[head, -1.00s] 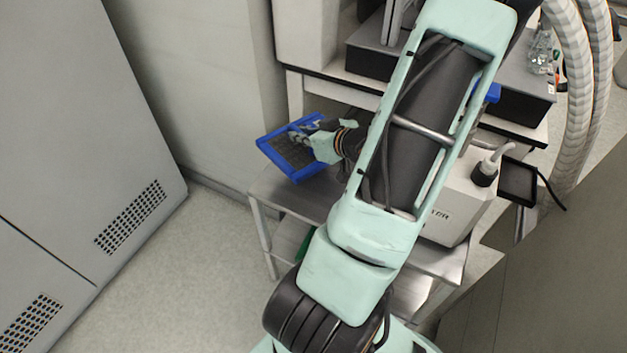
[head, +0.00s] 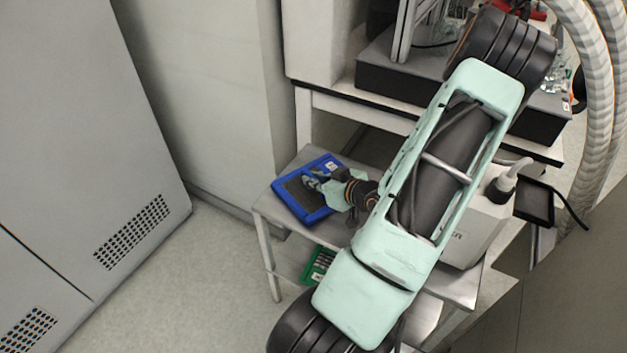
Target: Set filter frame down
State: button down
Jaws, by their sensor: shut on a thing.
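The filter frame (head: 287,204) is a blue rectangular frame with a dark mesh inside. It lies flat at the left end of the steel cart's top shelf (head: 330,232), and it appears to be on or very close to the surface. My gripper (head: 313,180) is shut on the filter frame, over its middle. The gripper's fingers and wrist cover part of the mesh and the frame's right side. The contact between the frame's underside and the shelf is hidden.
A white box-shaped device (head: 470,232) with a hose stands on the cart to the right. A green rack (head: 318,264) is on the lower shelf. A bench (head: 350,108) with dark equipment stands behind. A grey cabinet (head: 90,130) is at left, with open floor between.

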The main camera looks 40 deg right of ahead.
jog(key=c, duration=2)
grip_release()
jog(key=shift+r, duration=0.1)
jog(key=shift+s+r, duration=0.15)
jog(key=shift+s, duration=0.1)
jog(key=p+v, duration=0.1)
jog(key=v, duration=0.6)
jog(key=shift+p, duration=0.35)
jog(key=shift+w+a, duration=0.1)
jog(key=shift+w, duration=0.05)
